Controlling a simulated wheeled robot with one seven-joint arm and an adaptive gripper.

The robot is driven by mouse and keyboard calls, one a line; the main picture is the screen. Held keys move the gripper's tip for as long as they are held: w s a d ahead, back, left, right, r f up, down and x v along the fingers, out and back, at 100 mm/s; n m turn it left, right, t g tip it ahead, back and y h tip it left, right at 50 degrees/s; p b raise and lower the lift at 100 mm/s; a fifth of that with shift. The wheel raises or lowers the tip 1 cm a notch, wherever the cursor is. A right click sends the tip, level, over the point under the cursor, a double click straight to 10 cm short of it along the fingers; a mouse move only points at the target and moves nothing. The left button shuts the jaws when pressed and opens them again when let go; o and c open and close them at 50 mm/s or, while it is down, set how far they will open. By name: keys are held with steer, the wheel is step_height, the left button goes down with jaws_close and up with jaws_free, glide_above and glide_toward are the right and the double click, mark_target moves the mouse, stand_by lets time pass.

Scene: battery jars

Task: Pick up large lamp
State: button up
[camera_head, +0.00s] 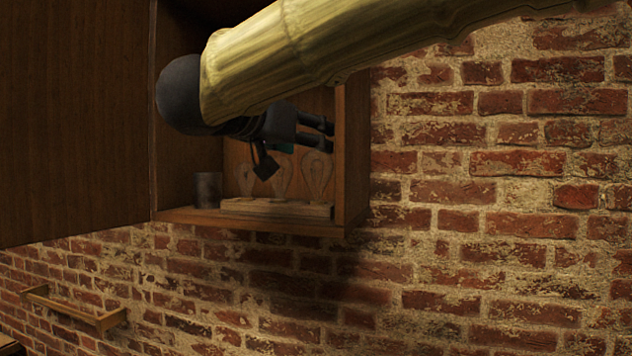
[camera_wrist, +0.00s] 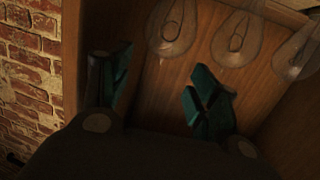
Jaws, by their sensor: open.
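Three clear glass lamps stand in a row on a wooden base inside the open wall cabinet. The large lamp (camera_head: 317,176) appears to be the rightmost and tallest in the head view. It seems to be the leftmost lamp (camera_wrist: 172,24) in the wrist view, judging by the brick wall beside it. My gripper (camera_head: 327,134) is open and empty, with its dark fingers at the cabinet's mouth, above and in front of the lamps. In the wrist view the teal fingertips (camera_wrist: 164,72) are spread apart, short of the lamps. No contact with any lamp shows.
The middle lamp (camera_head: 281,178) and smaller lamp (camera_head: 246,181) stand close beside it on the wooden base (camera_head: 275,208). A grey cup (camera_head: 208,189) stands at the cabinet's left. The cabinet's right side wall (camera_head: 354,150) is close to the gripper. A wooden wall rail (camera_head: 75,310) is lower left.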

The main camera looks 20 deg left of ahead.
steer(key=x, duration=0.1)
steer(key=p+x, duration=0.1)
steer(key=x, duration=0.2)
steer(key=shift+w+d+f+p, duration=0.15)
steer(key=shift+w+f+p, duration=0.15)
steer(key=shift+f+p, duration=0.1)
steer(key=shift+s, duration=0.15)
steer(key=c, duration=0.9)
steer(key=shift+o, duration=0.2)
steer(key=shift+r, duration=0.1)
